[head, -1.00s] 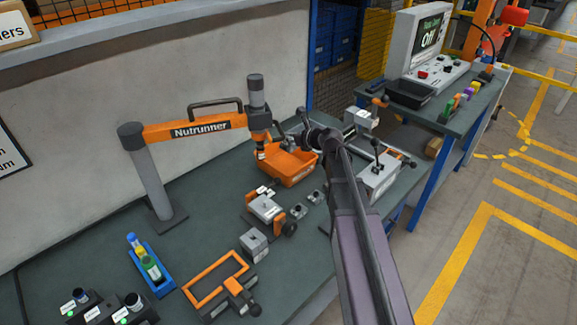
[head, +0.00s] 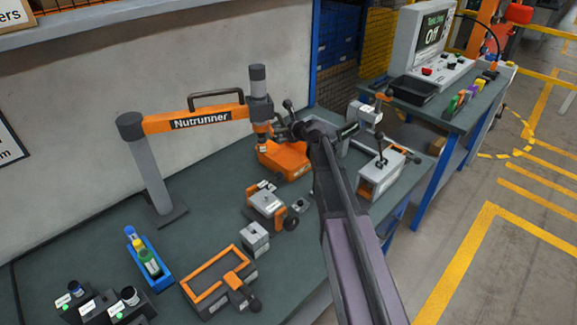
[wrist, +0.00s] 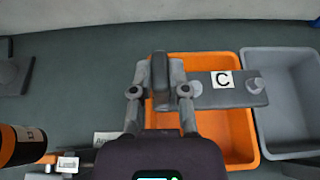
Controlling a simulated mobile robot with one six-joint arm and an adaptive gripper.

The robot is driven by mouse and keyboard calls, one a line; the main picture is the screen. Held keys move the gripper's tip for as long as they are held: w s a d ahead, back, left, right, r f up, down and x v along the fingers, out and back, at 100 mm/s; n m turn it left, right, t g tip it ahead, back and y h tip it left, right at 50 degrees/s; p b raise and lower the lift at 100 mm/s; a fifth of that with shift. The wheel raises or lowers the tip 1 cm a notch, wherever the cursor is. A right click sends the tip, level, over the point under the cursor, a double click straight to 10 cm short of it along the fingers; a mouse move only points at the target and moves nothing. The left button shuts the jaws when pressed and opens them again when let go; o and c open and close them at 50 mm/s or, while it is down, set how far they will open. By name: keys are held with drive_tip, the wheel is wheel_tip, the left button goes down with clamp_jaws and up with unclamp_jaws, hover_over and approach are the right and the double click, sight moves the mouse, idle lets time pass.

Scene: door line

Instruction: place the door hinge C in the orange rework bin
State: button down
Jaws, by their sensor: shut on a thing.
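My gripper (wrist: 160,85) is shut on one end of the door hinge C (wrist: 245,97), a flat grey piece with a white label marked C, which sticks out to the right. In the wrist view, the hinge is above the orange rework bin (wrist: 212,150) and crosses its right side. The height between them is hard to judge. In the head view, my gripper (head: 288,124) is over the back of the orange bin (head: 290,165), beside the nutrunner head.
A grey bin (wrist: 285,130) stands right of the orange bin. The nutrunner (head: 200,118) is close on the left. Clamp fixtures (head: 265,203) and a blue bottle tray (head: 150,265) are in front on the bench. The back wall is behind.

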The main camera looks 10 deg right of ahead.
sight(281, 143)
idle(0.3)
wheel_tip(281, 143, down, 6)
drive_tip(key=b, duration=0.6)
drive_tip(key=shift+f, duration=0.1)
idle(0.4)
drive_tip(key=shift+f+b, duration=1.85)
drive_tip(key=shift+b, duration=0.15)
drive_tip(key=shift+f+b, duration=0.6)
drive_tip(key=c, duration=0.6)
unclamp_jaws()
drive_tip(key=shift+c, duration=0.2)
drive_tip(key=shift+r, duration=0.2)
